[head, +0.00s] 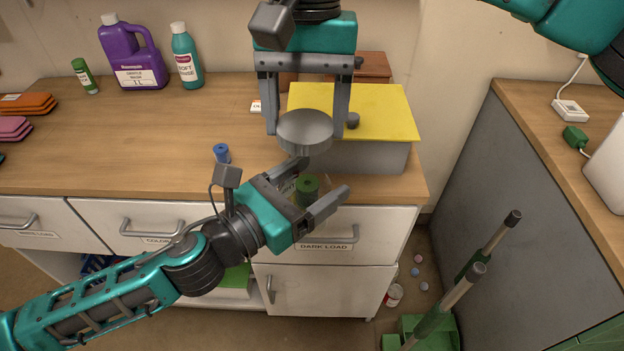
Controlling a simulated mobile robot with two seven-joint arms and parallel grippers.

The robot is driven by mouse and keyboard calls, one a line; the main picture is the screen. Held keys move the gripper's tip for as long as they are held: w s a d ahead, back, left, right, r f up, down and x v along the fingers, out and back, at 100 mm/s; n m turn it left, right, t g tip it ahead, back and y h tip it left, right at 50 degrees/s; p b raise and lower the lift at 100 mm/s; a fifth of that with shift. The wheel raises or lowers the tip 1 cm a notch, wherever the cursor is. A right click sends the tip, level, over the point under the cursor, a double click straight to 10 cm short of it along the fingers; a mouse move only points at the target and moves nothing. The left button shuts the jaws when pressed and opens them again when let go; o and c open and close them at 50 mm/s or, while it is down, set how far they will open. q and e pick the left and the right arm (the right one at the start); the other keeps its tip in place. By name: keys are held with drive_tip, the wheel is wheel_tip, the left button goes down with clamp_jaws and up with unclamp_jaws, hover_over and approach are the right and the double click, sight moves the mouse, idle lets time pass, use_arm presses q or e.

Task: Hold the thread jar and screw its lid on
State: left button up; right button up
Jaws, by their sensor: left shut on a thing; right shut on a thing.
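The thread jar (307,190) looks like clear glass with a green spool inside, and its outline is hard to make out. My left gripper (321,181) is shut around it, holding it in front of the counter's edge. The lid (305,128) is a round grey metal disc. My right gripper (306,124) comes down from above and is shut on the lid at its two sides. The lid is held roughly level, above the jar in the picture. I see a small gap between them. The jar's rim and far side are partly hidden by my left fingers.
A grey box with a yellow top (362,108) stands close behind the lid. A blue spool (221,153) stands near the counter's (130,135) front edge. A purple bottle (133,55) and teal bottle (186,58) stand at the back left. The counter's left middle is clear.

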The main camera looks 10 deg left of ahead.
idle(0.4)
drive_tip(key=shift+f, duration=2)
drive_tip(key=shift+a+f, duration=0.1)
drive_tip(key=shift+f, duration=0.75)
drive_tip(key=shift+f, duration=0.55)
